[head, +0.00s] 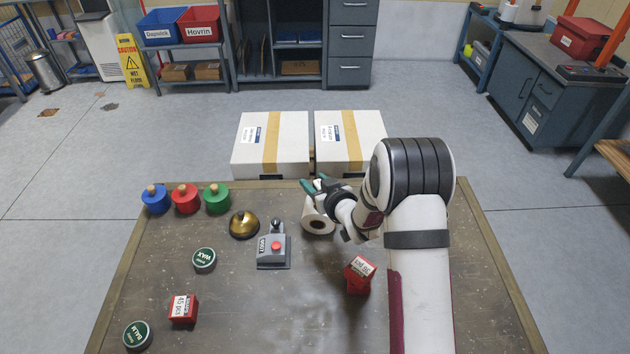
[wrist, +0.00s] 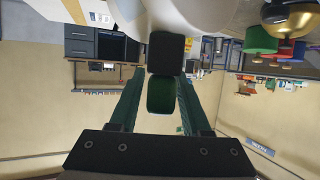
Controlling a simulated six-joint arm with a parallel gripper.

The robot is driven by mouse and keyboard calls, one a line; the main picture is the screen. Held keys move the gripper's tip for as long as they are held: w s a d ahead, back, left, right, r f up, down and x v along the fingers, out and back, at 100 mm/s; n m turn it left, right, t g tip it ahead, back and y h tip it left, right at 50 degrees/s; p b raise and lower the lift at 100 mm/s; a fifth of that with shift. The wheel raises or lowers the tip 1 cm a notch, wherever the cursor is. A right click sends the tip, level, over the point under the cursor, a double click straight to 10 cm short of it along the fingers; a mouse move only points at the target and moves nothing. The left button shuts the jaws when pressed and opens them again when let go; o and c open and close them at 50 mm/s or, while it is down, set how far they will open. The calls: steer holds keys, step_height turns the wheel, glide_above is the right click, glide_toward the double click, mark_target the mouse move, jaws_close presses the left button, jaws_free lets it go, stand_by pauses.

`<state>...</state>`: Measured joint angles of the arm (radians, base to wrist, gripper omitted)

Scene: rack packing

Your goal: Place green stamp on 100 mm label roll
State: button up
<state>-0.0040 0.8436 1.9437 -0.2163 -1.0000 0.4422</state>
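In the head view the stamp is not clearly distinguishable.
Blue (head: 155,200), red (head: 186,199) and green (head: 217,199) knobbed pots stand back left. A brass bell (head: 243,225), a grey device (head: 273,252) and a red box (head: 359,276) are nearby. Two cartons (head: 290,128) stand behind the table. Front centre is clear.

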steer(key=shift+o, duration=0.5)
steer(key=shift+r, duration=0.1)
steer(key=shift+s+d+r, duration=0.15)
steer(key=shift+s+r, duration=0.05)
steer(key=shift+s, duration=0.05)
steer(key=s+d+r+m+g+h, duration=0.25)
steer(key=s+d+r, duration=0.2)
steer(key=s, duration=0.45)
steer(key=s+d+r+m+g+h, duration=0.25)
steer(key=s+d, duration=0.35)
steer(key=s, duration=0.3)
steer(key=s+a+r+m+g, duration=0.1)
steer(key=s+a+g, duration=0.1)
steer(key=s, duration=0.6)
steer(key=s+a+r+m+g+y, duration=0.1)
steer(key=s+a+r+m+g, duration=0.1)
steer(key=s, duration=0.6)
steer(key=s+a+r+m+g, duration=0.1)
steer(key=s+a+m+g, duration=0.1)
steer(key=s, duration=0.6)
steer(key=shift+s+r+g, duration=0.2)
steer(key=shift+s+g, duration=0.2)
steer(key=shift+g, duration=0.5)
